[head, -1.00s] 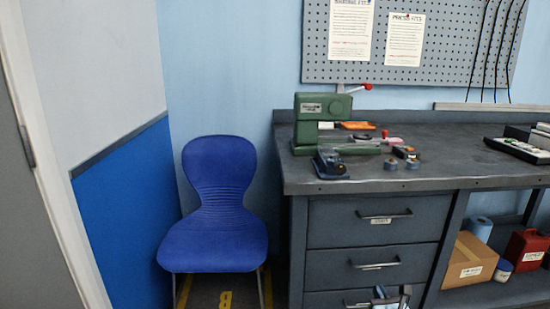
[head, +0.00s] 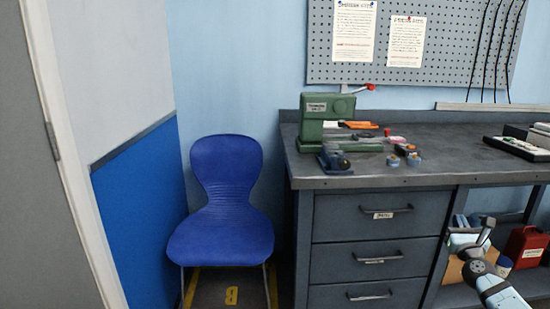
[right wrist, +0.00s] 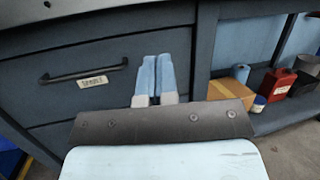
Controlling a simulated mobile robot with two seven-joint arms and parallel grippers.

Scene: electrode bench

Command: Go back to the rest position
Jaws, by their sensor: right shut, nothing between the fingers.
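My right gripper (head: 468,236) is in the lower right of the head view, raised in front of the bench's open shelf. In the right wrist view its two light blue fingers (right wrist: 154,77) are side by side and shut, with nothing between them. They point toward the grey drawer front (right wrist: 110,62), without visible contact. My left gripper is not in view.
The workbench (head: 440,172) carries a green press (head: 316,125) and small tools. A cardboard box (right wrist: 226,90) and a red can (right wrist: 275,83) stand on the lower shelf. A blue chair (head: 222,235) stands left of the bench.

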